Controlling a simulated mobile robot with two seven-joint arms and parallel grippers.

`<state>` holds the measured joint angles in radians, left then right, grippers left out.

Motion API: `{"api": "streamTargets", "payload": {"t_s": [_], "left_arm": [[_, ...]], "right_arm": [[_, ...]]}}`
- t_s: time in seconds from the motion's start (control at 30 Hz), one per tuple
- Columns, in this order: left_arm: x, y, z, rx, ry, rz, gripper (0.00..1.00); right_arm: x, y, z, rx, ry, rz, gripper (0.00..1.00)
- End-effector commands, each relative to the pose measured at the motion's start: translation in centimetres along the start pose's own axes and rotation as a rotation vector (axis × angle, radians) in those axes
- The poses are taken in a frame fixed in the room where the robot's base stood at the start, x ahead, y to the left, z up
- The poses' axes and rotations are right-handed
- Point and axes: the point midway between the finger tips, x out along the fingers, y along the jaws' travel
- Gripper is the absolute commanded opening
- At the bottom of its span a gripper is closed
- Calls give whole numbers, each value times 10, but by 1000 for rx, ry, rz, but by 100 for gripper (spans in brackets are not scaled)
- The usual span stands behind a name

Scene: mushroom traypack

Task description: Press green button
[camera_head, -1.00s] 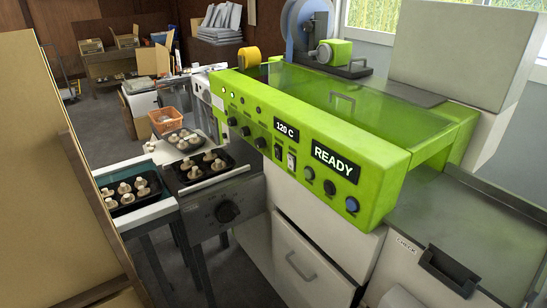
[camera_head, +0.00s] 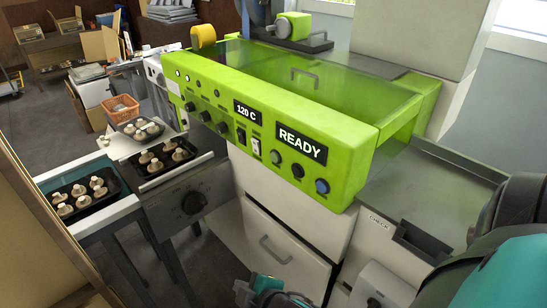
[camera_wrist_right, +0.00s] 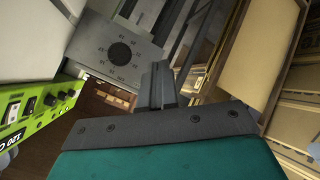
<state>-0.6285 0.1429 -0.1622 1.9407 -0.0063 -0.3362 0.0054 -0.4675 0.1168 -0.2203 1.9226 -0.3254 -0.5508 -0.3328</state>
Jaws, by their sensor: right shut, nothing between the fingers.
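The bright green machine (camera_head: 290,105) stands in the middle of the head view with a "READY" display. Below the display are three round buttons. The left one (camera_head: 275,157) looks dull grey-green, the middle one (camera_head: 297,171) is dark and the right one (camera_head: 321,186) is blue. My right gripper (camera_head: 244,291) is at the bottom edge, below and apart from the panel, partly cut off. In the right wrist view its fingers (camera_wrist_right: 163,85) are shut and empty. Part of the green panel (camera_wrist_right: 40,105) shows at the left there. My left gripper is out of view.
A steel counter (camera_head: 430,190) adjoins the machine at right. White drawers (camera_head: 270,235) sit under the panel. A cardboard-coloured panel (camera_head: 35,240) closes off the near left.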

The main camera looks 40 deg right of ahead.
Motion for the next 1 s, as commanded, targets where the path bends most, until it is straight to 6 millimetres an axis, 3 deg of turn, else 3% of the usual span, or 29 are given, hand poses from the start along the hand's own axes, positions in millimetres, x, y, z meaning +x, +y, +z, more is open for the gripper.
{"api": "streamTargets", "payload": {"t_s": [0.1, 0.2, 0.3, 0.43, 0.6, 1.0], "left_arm": [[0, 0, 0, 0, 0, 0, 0], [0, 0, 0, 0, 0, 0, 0], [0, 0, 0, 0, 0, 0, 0], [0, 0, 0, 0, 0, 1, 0], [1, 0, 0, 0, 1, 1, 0], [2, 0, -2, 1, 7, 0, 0]], "right_arm": [[18, 48, -31, -461, -115, 141, 0], [19, 94, -55, -808, -271, 263, 0], [10, 136, -78, -1067, -448, 364, 0], [-7, 174, -100, -1263, -646, 445, 0], [-20, 192, -111, -1353, -766, 478, 0], [-21, 195, -109, -1359, -774, 479, 0]]}}
